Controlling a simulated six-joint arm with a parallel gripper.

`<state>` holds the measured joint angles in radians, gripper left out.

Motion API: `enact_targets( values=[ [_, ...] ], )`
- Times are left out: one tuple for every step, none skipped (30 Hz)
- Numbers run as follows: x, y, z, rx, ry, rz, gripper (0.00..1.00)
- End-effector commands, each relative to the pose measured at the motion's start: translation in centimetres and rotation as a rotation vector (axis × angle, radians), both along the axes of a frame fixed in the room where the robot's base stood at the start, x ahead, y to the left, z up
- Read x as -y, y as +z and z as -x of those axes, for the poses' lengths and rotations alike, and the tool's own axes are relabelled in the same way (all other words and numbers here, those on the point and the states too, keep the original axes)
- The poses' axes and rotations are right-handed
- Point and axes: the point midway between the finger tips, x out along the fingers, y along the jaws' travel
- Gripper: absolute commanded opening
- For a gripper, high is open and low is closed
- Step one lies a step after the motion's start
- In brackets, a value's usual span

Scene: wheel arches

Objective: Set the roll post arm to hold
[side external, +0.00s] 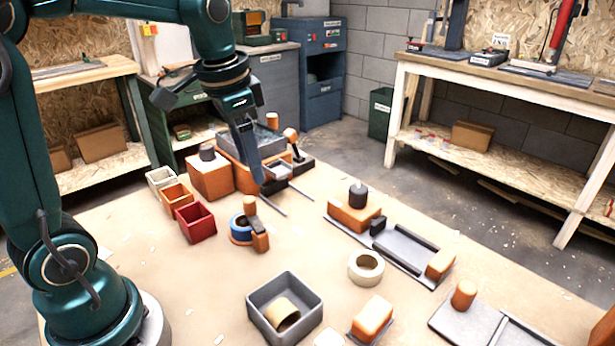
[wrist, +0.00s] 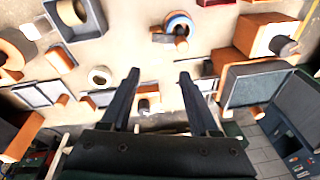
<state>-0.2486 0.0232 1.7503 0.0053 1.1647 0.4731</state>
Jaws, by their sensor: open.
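The roll post (side external: 258,240) appears to be the orange upright piece beside a blue-rimmed roll (side external: 240,228) on the table. In the wrist view the blue-rimmed roll (wrist: 181,20) is at the top centre, with orange parts below it. I cannot tell which setting its arm is in. My gripper (side external: 262,182) is in the air above the table, behind and above the roll in the side view. In the wrist view my gripper (wrist: 158,75) is open, its two dark fingers apart with nothing held.
White, orange and red bins (side external: 195,222) stand left of the roll. An orange block with a dark knob (side external: 210,176) is behind them. A grey tray (side external: 262,303) with a tan roll and a cream tape ring (side external: 366,267) are nearer the front. Bare table lies between.

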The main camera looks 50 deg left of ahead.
Motion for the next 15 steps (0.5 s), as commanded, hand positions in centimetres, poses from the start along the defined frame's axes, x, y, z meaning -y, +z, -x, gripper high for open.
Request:
enact_targets(
  values=[
    [-1.1,-1.0,-0.8,-0.039,0.014,0.007,0.62],
    [-1.6,-1.5,-1.2,-0.057,0.02,0.011,0.62],
    [-2.3,-2.2,-1.6,-0.08,0.031,0.016,0.62],
    [-2.8,-2.7,-1.9,-0.094,0.039,0.021,0.62],
    [-3.2,-3.2,-2.1,-0.109,0.049,0.026,0.62],
    [-3.7,-3.8,-2.3,-0.127,0.062,0.032,0.62],
    [-4.0,-4.2,-2.4,-0.139,0.073,0.037,0.62],
    [-4.3,-4.7,-2.4,-0.149,0.082,0.042,0.62],
    [-4.6,-5.2,-2.4,-0.163,0.091,0.047,0.62],
    [-4.8,-5.5,-2.3,-0.172,0.096,0.051,0.62],
    [-4.9,-5.8,-2.3,-0.181,0.101,0.054,0.62],
    [-5.0,-6.2,-2.1,-0.19,0.107,0.058,0.62],
    [-5.1,-6.4,-2.1,-0.195,0.11,0.06,0.62],
    [-5.1,-6.7,-2.0,-0.197,0.112,0.06,0.62],
    [-5.2,-7.0,-2.0,-0.197,0.114,0.061,0.62]
  ],
)
